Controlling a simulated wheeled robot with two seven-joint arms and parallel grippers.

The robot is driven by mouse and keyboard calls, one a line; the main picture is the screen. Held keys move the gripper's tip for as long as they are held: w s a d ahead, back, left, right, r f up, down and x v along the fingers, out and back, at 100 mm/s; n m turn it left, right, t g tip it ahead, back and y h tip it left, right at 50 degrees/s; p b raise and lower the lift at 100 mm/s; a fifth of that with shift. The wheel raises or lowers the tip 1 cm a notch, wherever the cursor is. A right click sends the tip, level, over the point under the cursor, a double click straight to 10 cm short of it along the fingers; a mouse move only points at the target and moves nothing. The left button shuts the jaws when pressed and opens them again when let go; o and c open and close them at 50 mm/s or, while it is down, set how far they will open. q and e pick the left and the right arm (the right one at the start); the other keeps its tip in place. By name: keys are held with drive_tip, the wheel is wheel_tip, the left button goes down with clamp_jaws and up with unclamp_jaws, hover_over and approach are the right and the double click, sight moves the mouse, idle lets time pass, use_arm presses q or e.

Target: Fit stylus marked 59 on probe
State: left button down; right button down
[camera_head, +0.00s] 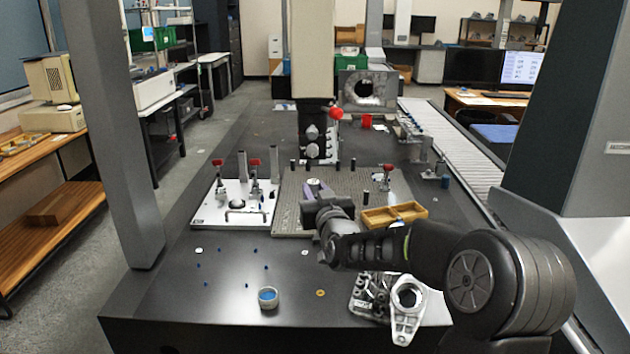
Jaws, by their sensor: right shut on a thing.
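My right gripper (316,191) reaches in from the right over the grey grid plate (288,222). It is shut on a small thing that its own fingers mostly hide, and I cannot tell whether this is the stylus. A purple patch shows at the fingers. The dark probe head (313,132) hangs from the pale gantry column (312,50), beyond the gripper and apart from it. No mark 59 is readable at this size. My left gripper is not in view.
A white fixture plate (234,203) with red-handled clamps stands to the left. A wooden tray (394,226) lies right of the gripper. A metal casting (390,298) and a small cup (268,298) are nearer.

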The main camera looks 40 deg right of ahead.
sight(313, 151)
idle(0.4)
drive_tip(key=shift+r+p, duration=1.65)
drive_tip(key=shift+r, duration=0.4)
drive_tip(key=shift+b, duration=0.4)
drive_tip(key=shift+r, duration=0.3)
idle(0.4)
drive_tip(key=c, duration=1.1)
unclamp_jaws()
drive_tip(key=shift+s, duration=0.1)
